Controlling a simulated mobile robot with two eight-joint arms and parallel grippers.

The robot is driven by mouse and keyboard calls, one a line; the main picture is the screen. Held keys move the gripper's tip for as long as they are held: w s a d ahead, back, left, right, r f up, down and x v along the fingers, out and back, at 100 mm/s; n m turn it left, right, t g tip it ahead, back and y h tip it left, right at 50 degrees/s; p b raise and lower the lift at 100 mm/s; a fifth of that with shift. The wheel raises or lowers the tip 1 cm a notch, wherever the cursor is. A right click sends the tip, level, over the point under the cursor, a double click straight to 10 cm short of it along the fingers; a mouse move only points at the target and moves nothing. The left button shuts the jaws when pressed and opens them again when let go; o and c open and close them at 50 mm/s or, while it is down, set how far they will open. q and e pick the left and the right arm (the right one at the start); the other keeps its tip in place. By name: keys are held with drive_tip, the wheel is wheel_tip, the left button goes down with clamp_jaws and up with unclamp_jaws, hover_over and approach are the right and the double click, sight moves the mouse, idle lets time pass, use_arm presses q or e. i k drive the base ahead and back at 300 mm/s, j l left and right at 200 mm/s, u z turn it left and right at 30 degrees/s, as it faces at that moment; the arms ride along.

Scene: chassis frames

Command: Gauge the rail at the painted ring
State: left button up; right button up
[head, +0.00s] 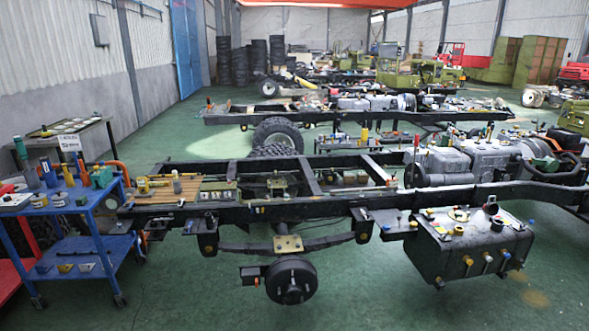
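The near black chassis rail (315,203) runs across the middle of the head view, from the blue cart on the left to the engine on the right. Small yellow and red marks (262,210) show on its near face; I cannot tell whether they are the painted ring. A board (165,191) with several small tools lies across the frame's left end. I cannot make out which of them, if any, is a gauge. Neither of my grippers is in view.
A blue cart (95,198) with cans and tools stands at the left. A black tank (470,250) with small items on top sits at the right. A wheel hub (291,280) hangs below the rail. Green floor (190,290) is open in front. Other chassis frames stand behind.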

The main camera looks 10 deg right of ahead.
sight(392, 182)
drive_tip(key=i+l, duration=0.3)
drive_tip(key=i, duration=0.15)
drive_tip(key=i+l, duration=0.3)
drive_tip(key=i, duration=0.2)
drive_tip(key=i+l, duration=0.25)
drive_tip(key=i, duration=0.2)
drive_tip(key=i+l+z, duration=0.1)
drive_tip(key=i+l, duration=0.2)
drive_tip(key=i, duration=0.2)
drive_tip(key=i+l, duration=0.25)
drive_tip(key=i, duration=0.2)
drive_tip(key=i+l, duration=0.25)
drive_tip(key=i, duration=0.25)
drive_tip(key=i+l, duration=0.25)
drive_tip(key=i, duration=0.2)
